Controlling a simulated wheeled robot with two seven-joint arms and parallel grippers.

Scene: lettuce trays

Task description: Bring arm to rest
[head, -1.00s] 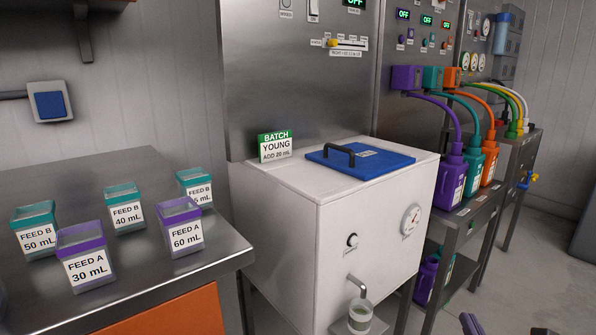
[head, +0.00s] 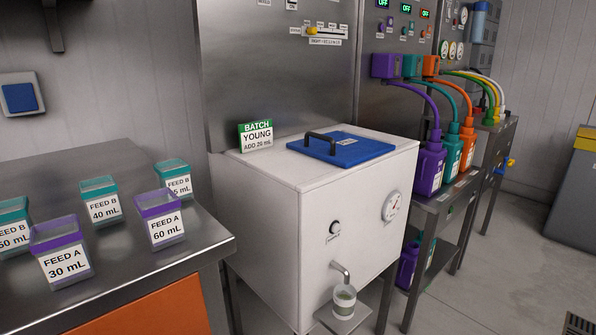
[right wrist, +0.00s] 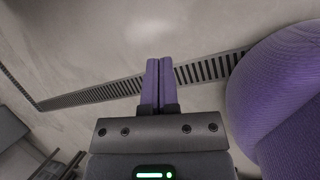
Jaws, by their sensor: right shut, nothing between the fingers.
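My right gripper (right wrist: 157,85) shows in the right wrist view with its two purple fingers pressed together and nothing between them. It hangs over the bare floor, with a dark slotted floor drain (right wrist: 205,68) behind the fingertips. Neither gripper shows in the head view now. My left gripper is not in any view.
A white tank (head: 270,215) with a blue lid (head: 365,153) stands in the middle; a cup (head: 344,301) sits under its spout. A steel table (head: 120,262) with several feed cups is on the left. A large purple rounded thing (right wrist: 280,90) fills the right of the right wrist view.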

